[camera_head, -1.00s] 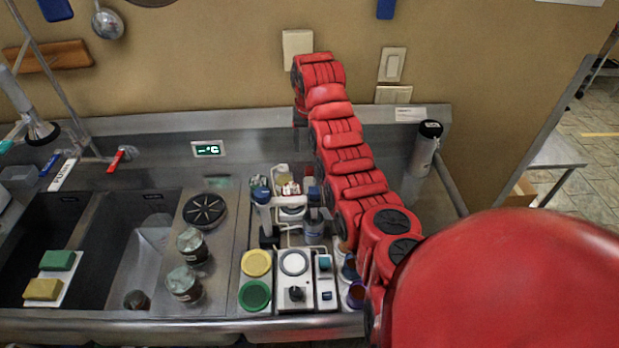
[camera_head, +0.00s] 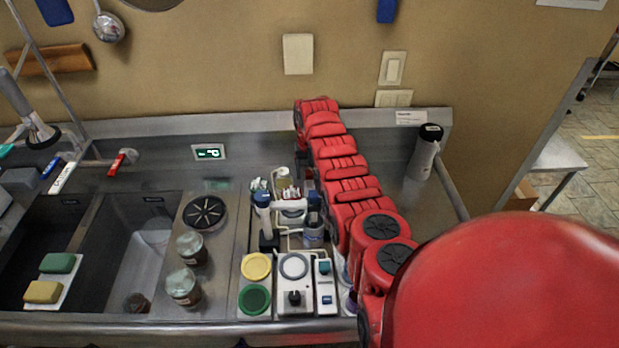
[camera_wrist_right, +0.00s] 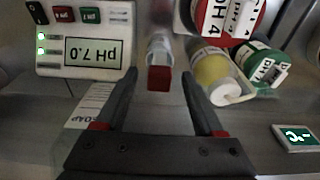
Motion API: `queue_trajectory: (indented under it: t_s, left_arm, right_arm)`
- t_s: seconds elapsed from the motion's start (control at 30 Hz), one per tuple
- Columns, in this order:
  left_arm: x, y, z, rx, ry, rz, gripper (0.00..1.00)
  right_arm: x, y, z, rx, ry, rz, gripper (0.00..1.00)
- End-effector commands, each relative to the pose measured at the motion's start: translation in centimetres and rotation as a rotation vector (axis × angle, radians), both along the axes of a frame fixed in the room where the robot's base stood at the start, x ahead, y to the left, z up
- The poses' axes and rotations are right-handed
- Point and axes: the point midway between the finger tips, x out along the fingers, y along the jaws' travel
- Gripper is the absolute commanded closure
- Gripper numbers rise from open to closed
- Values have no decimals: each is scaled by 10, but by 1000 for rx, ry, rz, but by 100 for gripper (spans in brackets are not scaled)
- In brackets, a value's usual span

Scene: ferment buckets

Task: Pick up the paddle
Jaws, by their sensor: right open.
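In the right wrist view my right gripper (camera_wrist_right: 158,76) is open, its two dark fingers with red pads pointing up the picture. A small red block (camera_wrist_right: 159,78) with a pale, clear-looking piece (camera_wrist_right: 158,48) above it shows between the fingertips. It may be the paddle, but I cannot tell for sure. The jaws are apart from it on both sides. In the head view my right arm (camera_head: 340,165) reaches over the right part of the counter, and its gripper is hidden or too small to make out. My left gripper is not in view.
A pH meter (camera_wrist_right: 88,50), a red-and-white pH 4 bottle (camera_wrist_right: 222,20), a yellow-and-white bottle (camera_wrist_right: 210,72) and a green-capped bottle (camera_wrist_right: 258,62) crowd around the fingers. The sink basin (camera_head: 140,262) lies left. A grey-and-black cylinder (camera_head: 425,152) stands right.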

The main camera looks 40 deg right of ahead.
Motion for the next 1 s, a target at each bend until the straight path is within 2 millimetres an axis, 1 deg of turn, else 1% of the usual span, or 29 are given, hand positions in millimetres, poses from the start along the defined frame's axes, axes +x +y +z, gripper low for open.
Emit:
queue_trajectory:
  t_s: [0.13,0.37,0.47,0.5,0.57,0.7,0.77,1.0]
  left_arm:
    - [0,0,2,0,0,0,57]
    - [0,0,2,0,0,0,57]
    - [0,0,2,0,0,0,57]
    - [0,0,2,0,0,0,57]
    - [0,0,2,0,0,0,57]
    - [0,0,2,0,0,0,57]
    - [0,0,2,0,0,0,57]
    - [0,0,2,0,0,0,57]
  right_arm:
    - [-1,0,-5,1,2,0,30]
    - [0,0,-6,0,0,-1,30]
    - [0,0,-6,0,0,-1,46]
    - [0,0,-6,0,0,-1,53]
    - [0,0,-6,0,0,-1,64]
    - [0,0,-6,0,0,-1,89]
    - [0,0,-6,0,0,-1,100]
    - [0,0,-6,0,0,-1,100]
